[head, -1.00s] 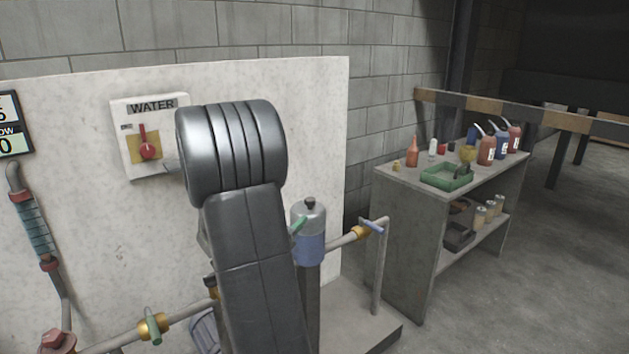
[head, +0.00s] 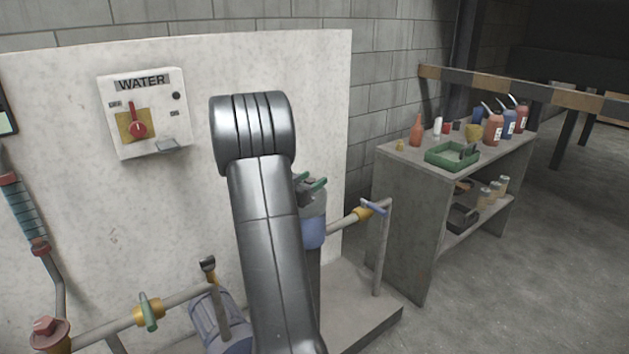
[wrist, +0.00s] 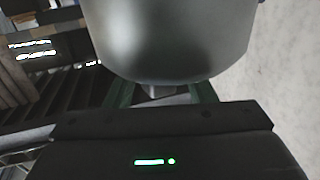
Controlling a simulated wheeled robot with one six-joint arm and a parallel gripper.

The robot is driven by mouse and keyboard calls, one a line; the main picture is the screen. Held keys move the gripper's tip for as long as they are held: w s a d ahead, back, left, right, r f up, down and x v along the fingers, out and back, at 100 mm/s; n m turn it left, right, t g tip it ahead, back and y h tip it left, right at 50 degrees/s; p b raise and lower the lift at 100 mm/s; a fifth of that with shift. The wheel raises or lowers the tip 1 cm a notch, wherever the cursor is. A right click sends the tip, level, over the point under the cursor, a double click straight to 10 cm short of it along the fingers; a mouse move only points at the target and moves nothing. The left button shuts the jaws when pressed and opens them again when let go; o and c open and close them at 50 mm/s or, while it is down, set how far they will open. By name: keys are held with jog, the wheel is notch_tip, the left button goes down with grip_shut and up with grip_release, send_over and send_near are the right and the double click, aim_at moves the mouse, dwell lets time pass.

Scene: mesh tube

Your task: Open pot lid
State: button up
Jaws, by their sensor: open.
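The pot is a grey metal cylinder (head: 318,204) with a blue band, standing on a dark post right of my arm in the head view. Its top and knob are hidden there behind my gripper (head: 313,185), whose green fingers show at lid height. In the wrist view a large smooth grey rounded surface (wrist: 170,45), apparently the pot's lid, fills the top middle. My gripper (wrist: 163,93) is open there, with one green finger on each side below that surface. A small grey piece, perhaps the knob, shows between the fingers; I cannot tell whether they touch it.
A pale panel carries a WATER switch box (head: 143,112). A shelf table (head: 400,165) with a green tray (head: 453,155) and bottles stands right. Open floor lies beyond.

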jog(key=shift+x, duration=0.9)
jog(key=shift+c, duration=0.4)
grip_shut()
jog(key=shift+r+p, duration=0.2)
jog(key=shift+p, duration=0.2)
